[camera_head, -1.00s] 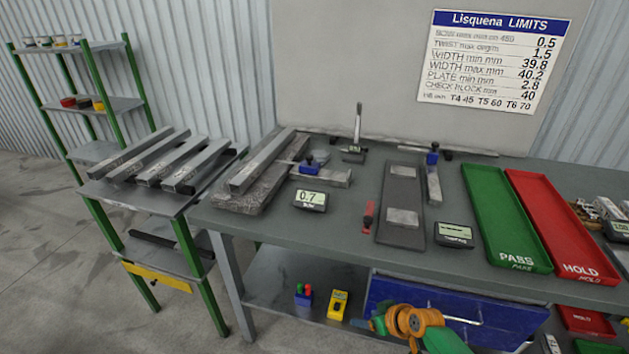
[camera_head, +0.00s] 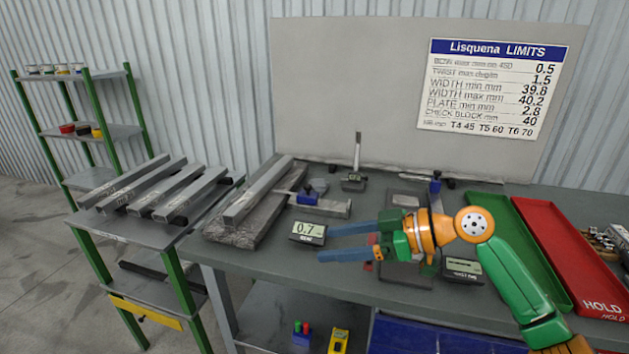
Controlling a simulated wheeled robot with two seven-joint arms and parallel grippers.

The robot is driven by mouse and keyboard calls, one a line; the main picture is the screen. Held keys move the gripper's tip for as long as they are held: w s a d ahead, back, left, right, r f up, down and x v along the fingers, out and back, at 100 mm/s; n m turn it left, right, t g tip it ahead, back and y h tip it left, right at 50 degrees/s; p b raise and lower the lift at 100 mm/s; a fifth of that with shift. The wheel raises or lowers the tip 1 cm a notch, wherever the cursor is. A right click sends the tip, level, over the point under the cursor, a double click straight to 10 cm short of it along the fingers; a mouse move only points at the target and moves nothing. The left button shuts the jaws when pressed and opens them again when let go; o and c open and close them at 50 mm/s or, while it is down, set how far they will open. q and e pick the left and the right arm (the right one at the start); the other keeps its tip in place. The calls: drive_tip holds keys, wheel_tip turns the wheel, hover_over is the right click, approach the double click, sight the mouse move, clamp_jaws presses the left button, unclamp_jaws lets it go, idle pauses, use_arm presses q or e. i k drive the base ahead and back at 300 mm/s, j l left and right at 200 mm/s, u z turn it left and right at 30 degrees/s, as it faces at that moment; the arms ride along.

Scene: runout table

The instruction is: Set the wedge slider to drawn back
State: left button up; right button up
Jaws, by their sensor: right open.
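My right gripper (camera_head: 328,243) reaches in from the right over the front of the workbench, its two blue fingers apart and pointing left, nothing held. A small red piece (camera_head: 371,239), a red handle in the earlier frame, shows between the fingers, partly hidden. A blue-knobbed piece (camera_head: 307,194) sits on a grey steel bar (camera_head: 328,208) beside the long bar on the stone block; the gripper is to its right and nearer, apart from it. Another blue-knobbed piece (camera_head: 435,185) stands behind my arm. I cannot tell which is the wedge slider. My left gripper is not in view.
A display reading 0.7 (camera_head: 307,232) stands just left of the fingertips. My arm overlaps the dark plate (camera_head: 405,272) and the green tray (camera_head: 527,240). A red tray (camera_head: 570,250) lies right. Steel bars (camera_head: 140,183) lie on the left rack.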

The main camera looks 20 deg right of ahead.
sight(305, 195)
drive_tip(key=i+l, duration=0.25)
drive_tip(key=i, duration=0.15)
drive_tip(key=i+l, duration=0.25)
drive_tip(key=i, duration=0.2)
drive_tip(key=i+l, duration=0.2)
drive_tip(key=i, duration=0.2)
